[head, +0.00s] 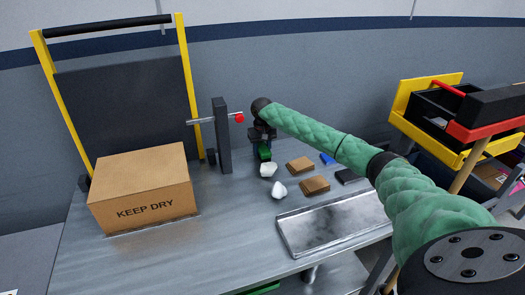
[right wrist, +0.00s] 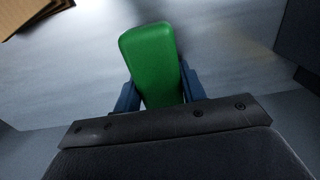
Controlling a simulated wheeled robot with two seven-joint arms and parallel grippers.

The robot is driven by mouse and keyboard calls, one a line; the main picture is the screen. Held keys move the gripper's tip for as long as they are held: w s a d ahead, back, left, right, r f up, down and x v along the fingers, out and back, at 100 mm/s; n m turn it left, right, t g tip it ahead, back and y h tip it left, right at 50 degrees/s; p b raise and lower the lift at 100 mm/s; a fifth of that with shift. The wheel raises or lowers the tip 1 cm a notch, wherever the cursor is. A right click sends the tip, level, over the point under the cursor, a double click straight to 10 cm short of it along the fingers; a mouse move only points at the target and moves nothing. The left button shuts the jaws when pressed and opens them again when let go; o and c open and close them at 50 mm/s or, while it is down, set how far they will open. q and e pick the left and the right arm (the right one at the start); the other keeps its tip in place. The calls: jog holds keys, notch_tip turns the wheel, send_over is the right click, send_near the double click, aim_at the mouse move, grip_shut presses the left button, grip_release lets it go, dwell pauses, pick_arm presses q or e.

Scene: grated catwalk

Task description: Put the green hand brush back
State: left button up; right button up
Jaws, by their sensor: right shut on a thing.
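The green hand brush (head: 264,154) is in my right gripper (head: 263,141), over the back middle of the grey bench. In the right wrist view the green brush (right wrist: 150,62) shows as a smooth, rounded green block between the two blue fingers of the gripper (right wrist: 160,92), which is shut on it. Its bristles cannot be made out. In the head view the gripper hides part of the brush, and I cannot tell whether the brush touches the bench. My left gripper is not in view.
A dark post (head: 222,136) with a metal rod and red tip (head: 239,118) stands just left of the gripper. A cardboard box (head: 145,190), white lumps (head: 268,170), brown blocks (head: 300,165) and a metal tray (head: 330,225) occupy the bench.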

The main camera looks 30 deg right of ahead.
aim_at(262, 146)
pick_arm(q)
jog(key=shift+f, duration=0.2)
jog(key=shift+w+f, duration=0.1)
pick_arm(e)
jog(key=o, duration=0.9)
jog(key=shift+o, duration=0.2)
jog(key=shift+f, duration=0.1)
notch_tip(262, 146, up, 9)
jog(key=shift+f+b, duration=0.1)
jog(key=shift+b, duration=0.8)
notch_tip(262, 146, up, 2)
jog(key=shift+r, duration=0.15)
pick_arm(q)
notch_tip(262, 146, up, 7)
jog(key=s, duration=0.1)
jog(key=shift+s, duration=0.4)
pick_arm(e)
jog(key=shift+r, duration=0.6)
